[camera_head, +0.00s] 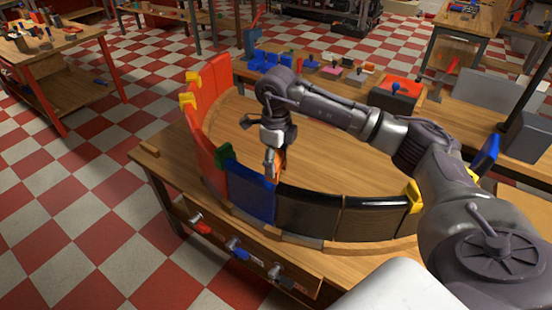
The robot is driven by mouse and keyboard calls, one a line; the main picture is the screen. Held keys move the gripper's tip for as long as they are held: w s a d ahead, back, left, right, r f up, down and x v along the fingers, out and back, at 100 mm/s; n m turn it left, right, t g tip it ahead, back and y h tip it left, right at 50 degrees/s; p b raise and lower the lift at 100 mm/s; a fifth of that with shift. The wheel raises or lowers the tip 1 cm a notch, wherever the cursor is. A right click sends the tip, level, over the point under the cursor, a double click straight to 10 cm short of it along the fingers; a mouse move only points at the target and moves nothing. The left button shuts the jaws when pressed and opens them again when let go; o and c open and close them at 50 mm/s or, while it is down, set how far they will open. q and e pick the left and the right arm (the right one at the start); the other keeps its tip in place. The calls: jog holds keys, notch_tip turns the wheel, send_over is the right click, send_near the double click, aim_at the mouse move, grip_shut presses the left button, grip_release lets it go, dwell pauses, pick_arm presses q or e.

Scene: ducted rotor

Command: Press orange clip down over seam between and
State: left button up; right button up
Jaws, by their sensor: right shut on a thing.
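My right gripper (271,172) is shut on an orange clip (282,161), mostly hidden behind the fingers. It is just above and behind the top edge of the curved wall, near the seam between a blue panel (250,197) and a black panel (306,213). Whether the clip touches the wall cannot be told. A green clip (224,155) sits on top between the red panel (205,145) and the blue one. My left gripper is not in view.
Yellow clips (188,99) sit on the red panels at the left, another (414,196) at the right end of the black panels. The wooden table (165,170) has a front rail with tools. A side bench behind holds small coloured parts and a red box (396,92).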

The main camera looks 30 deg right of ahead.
aim_at(276, 178)
jog(key=shift+f+b, duration=2)
jog(key=shift+f, duration=0.95)
jog(key=shift+f, duration=0.2)
jog(key=o, duration=1.2)
jog(key=shift+c, duration=0.2)
jog(key=shift+r, duration=0.1)
notch_tip(276, 178, up, 12)
jog(key=shift+f, duration=0.1)
